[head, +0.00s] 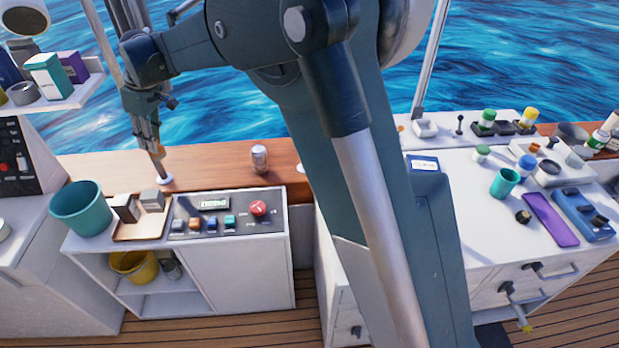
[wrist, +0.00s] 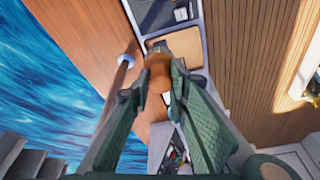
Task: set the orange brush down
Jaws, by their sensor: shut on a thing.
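The orange brush (wrist: 157,76) sits between the two green fingers of my gripper (wrist: 160,92) in the wrist view. My gripper is shut on it. In the head view my gripper (head: 149,122) hangs at the left, by a slanted rail post, with a small orange part of the brush (head: 155,148) below it. The brush is over or in front of the varnished wooden ledge (head: 215,150). I cannot tell how wide the gap beneath it is. Much of the brush is hidden by the fingers.
A jar (head: 260,158) stands on the ledge to the right. Below are a teal bucket (head: 80,208), a wooden tray (head: 128,234) with blocks and a control panel (head: 245,226). The post's white foot (head: 163,182) is close to my gripper. Bare ledge lies between foot and jar.

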